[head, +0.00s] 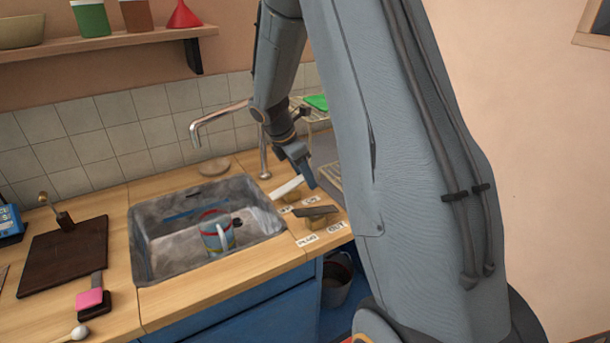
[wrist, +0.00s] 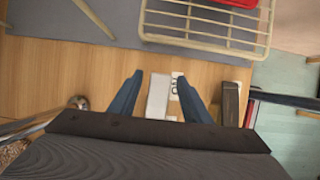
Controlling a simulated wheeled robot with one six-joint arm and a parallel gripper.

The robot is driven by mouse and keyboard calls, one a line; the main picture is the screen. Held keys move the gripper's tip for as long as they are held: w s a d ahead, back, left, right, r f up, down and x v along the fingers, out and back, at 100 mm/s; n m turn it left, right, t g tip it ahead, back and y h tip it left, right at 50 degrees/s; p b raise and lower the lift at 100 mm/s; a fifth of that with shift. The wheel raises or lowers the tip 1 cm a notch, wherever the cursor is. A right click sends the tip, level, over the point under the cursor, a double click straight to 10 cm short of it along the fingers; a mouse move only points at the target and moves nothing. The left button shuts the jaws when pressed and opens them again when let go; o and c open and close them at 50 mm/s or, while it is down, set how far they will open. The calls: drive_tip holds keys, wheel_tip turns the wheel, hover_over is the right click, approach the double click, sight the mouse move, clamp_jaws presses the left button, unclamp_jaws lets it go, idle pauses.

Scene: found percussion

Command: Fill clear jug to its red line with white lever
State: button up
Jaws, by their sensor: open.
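The white lever (head: 287,187) sticks out from its wooden mount on the counter, right of the sink. In the wrist view the white lever (wrist: 158,96) lies between my spread fingers, nearer the middle than either finger. My gripper (head: 302,168) is open, pointing down at the lever; the wrist view shows both blue fingers (wrist: 159,82) apart, with no clear contact. A jug (head: 217,233) with coloured bands and a handle stands in the sink.
A dark lever (head: 316,211) sits beside the white one, also in the wrist view (wrist: 230,102). The metal spout (head: 218,116) reaches over the sink (head: 150,262). A wire rack (wrist: 205,35) stands behind. A bucket (head: 337,280) is below the counter.

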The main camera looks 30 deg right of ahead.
drive_tip(key=shift+d+f, duration=0.1)
drive_tip(key=shift+f, duration=0.1)
drive_tip(key=shift+c, duration=0.2)
drive_tip(key=c, duration=1)
drive_tip(key=shift+p, duration=0.35)
drive_tip(key=shift+s+d+y+p, duration=0.1)
drive_tip(key=shift+y+p, duration=0.2)
drive_tip(key=shift+p, duration=0.5)
drive_tip(key=shift+f+y+p, duration=0.2)
drive_tip(key=shift+y+p, duration=0.1)
drive_tip(key=shift+p, duration=0.1)
